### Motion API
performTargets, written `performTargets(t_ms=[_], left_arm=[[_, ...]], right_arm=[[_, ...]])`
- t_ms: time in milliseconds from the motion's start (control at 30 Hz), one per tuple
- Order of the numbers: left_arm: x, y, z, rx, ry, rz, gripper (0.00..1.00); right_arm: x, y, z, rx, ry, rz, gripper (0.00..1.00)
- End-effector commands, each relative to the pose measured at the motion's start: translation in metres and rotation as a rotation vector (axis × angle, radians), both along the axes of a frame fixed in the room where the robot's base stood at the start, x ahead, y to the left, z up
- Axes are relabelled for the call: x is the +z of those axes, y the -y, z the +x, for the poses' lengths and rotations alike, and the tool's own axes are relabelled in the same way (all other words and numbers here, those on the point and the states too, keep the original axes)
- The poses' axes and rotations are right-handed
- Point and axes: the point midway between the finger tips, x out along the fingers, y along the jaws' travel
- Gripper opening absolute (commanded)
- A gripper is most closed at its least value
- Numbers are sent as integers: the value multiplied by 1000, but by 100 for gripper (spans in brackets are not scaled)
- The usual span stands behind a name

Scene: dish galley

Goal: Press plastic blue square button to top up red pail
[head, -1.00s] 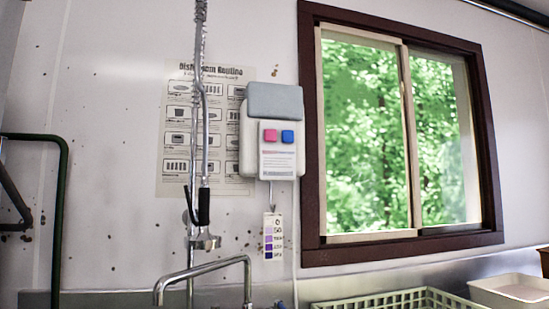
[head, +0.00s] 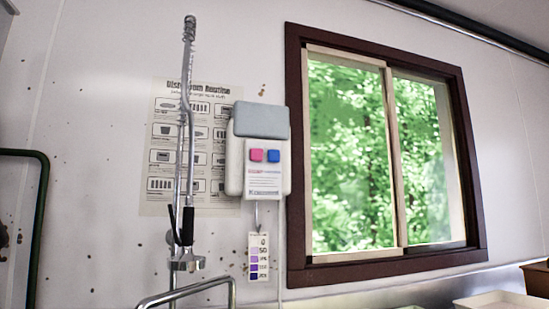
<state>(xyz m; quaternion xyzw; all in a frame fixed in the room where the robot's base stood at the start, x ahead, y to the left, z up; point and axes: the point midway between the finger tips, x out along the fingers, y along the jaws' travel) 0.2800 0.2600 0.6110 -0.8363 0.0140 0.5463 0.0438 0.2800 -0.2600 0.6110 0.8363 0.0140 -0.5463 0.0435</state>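The blue square button (head: 274,156) is on the front of a white wall dispenser (head: 234,165) with a grey top, just right of a pink square button (head: 257,155). A printed label sits below the two buttons. No red pail shows in the head view. Neither of my grippers is in view.
A spray hose and tap (head: 187,200) stand in front of a poster (head: 160,130), left of the dispenser. A purple-striped card (head: 259,257) hangs below it. A brown-framed window (head: 296,160) is to the right. A white tub (head: 500,301) shows at the lower right edge.

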Motion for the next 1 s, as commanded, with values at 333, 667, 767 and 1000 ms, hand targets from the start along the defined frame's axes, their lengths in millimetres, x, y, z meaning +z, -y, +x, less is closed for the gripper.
performTargets(t_ms=[333,667,767,1000], left_arm=[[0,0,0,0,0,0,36],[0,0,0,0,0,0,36],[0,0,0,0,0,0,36],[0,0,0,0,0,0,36]], right_arm=[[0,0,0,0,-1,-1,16],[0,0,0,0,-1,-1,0],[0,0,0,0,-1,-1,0],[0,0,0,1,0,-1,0]])
